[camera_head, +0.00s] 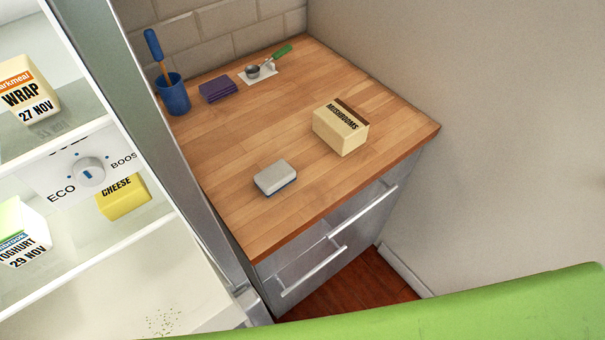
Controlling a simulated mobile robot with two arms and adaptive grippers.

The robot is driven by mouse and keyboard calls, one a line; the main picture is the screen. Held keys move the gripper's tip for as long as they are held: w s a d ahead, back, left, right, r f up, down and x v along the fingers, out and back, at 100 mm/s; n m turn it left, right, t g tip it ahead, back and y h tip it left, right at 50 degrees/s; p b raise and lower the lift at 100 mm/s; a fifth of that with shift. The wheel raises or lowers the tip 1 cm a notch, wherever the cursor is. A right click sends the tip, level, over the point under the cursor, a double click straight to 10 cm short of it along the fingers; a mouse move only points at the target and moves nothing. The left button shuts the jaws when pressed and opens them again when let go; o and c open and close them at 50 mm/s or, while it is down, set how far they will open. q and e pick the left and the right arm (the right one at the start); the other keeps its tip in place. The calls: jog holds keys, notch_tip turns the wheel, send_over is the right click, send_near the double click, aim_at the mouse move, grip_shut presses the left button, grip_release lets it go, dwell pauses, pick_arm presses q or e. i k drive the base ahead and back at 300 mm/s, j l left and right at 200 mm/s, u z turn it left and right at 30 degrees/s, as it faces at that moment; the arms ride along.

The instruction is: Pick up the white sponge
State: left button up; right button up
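A white-grey sponge (274,176) with a thin dark blue underside lies flat on the wooden counter (230,205), close to its front edge. Nothing touches it. Neither of my grippers shows in the head view, so their state cannot be seen.
A mushrooms box (340,129) stands right of the sponge. Behind are a blue cup (173,96) with a brush, purple cloth (218,89) and green-handled scoop (268,62). An open fridge (150,265) with food is left, a wall (490,150) right. A green surface (470,310) crosses the foreground.

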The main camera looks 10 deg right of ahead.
aim_at(277, 176)
jog(key=k+z, duration=0.15)
jog(key=z, duration=0.3)
jog(key=k+z, duration=0.2)
jog(key=z, duration=0.25)
jog(key=k+l+z, duration=0.15)
jog(key=z, duration=0.3)
